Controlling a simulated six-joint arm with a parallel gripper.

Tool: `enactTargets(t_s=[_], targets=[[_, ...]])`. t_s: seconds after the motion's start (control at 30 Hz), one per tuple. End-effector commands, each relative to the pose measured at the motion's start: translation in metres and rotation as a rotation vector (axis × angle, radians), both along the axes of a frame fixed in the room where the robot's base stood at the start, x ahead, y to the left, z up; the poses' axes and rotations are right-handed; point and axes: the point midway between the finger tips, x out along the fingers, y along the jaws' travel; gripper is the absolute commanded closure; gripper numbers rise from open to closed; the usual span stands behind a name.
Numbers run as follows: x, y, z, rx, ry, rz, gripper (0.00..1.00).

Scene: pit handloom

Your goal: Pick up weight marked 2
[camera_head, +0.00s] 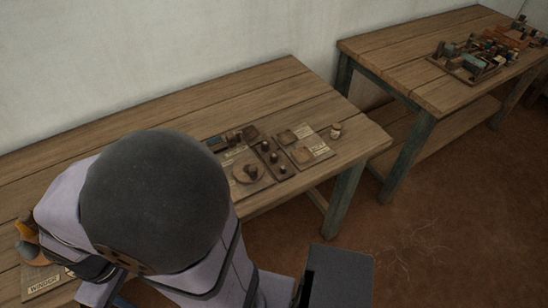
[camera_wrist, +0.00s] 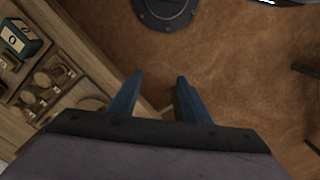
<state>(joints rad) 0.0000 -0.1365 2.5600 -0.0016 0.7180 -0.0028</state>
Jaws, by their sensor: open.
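Several small dark weights (camera_head: 274,157) stand in a narrow tray on the near wooden table, between mats with other small items. Their markings are too small to read, so I cannot tell which is marked 2. In the wrist view, small round items in compartments (camera_wrist: 45,78) show at the left; I cannot tell whether the weights are among them. My gripper (camera_wrist: 156,95) is open and empty, its two blue fingers apart above brown floor, to the right of the table edge. In the head view my arm hides the gripper's fingers.
The near table (camera_head: 300,90) has bare planks behind the mats. A small jar (camera_head: 335,131) stands near its right end. A labelled mat (camera_head: 42,284) lies at the lower left. A second table (camera_head: 395,60) holds a cluttered tray (camera_head: 468,66). Brown floor lies between.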

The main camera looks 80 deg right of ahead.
Motion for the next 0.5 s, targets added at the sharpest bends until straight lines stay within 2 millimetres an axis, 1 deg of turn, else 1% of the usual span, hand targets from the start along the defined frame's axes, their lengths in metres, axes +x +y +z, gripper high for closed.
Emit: enactTargets(t_s=[0.23, 0.33, 0.43, 0.5], targets=[[0.000, 0.000, 0.000, 0.000, 0.000, 0.000, 0.58], [0.003, -0.004, 0.000, -0.004, -0.008, -0.010, 0.58], [0.011, -0.017, 0.001, -0.019, -0.034, -0.038, 0.58], [0.021, -0.034, 0.002, -0.037, -0.067, -0.070, 0.58]])
